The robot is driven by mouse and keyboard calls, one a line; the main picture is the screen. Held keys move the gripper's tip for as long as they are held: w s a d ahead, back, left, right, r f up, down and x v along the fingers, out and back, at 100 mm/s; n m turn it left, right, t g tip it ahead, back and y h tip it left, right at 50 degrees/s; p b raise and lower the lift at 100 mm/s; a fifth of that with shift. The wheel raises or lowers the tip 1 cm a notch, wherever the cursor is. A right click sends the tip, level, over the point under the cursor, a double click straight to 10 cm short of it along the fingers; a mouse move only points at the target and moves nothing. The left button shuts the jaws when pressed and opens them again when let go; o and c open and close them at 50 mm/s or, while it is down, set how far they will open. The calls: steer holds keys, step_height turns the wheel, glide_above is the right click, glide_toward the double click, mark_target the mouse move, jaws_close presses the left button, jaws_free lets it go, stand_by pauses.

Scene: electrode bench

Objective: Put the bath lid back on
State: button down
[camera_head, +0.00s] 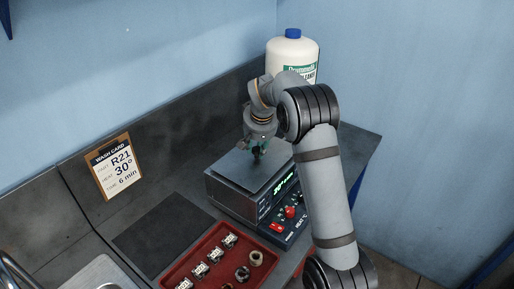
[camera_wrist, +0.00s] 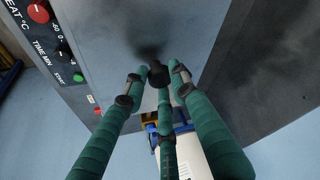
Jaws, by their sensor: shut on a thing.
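The grey ultrasonic bath (camera_head: 232,198) stands on the bench with its control panel facing the lower right. Its flat grey lid (camera_head: 232,172) lies over the top of the bath; I cannot tell whether it rests fully on the rim or sits slightly above it. My gripper (camera_head: 257,150) is above the lid, pointing down. In the wrist view, my gripper's teal fingers (camera_wrist: 157,82) close around the lid's small black knob (camera_wrist: 158,74). The lid's grey surface (camera_wrist: 115,45) shows beyond the fingers. My arm hides the right part of the bath in the head view.
A white bottle with a blue cap (camera_head: 292,47) stands behind the bath. A red tray (camera_head: 208,254) with several small metal parts is in front. A dark mat (camera_head: 163,233) lies left of the bath. A wash card (camera_head: 114,168) leans against the backsplash.

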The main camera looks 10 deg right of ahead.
steer(key=shift+f+b, duration=0.55)
steer(key=shift+b, duration=0.05)
stand_by(0.4)
steer(key=c, duration=1.3)
jaws_free()
steer(key=shift+c, duration=0.2)
steer(key=shift+o, duration=0.6)
steer(key=shift+f, duration=0.1)
steer(key=o, duration=0.4)
steer(key=shift+r+p, duration=2.8)
steer(key=shift+r, duration=0.8)
steer(key=shift+f, duration=0.1)
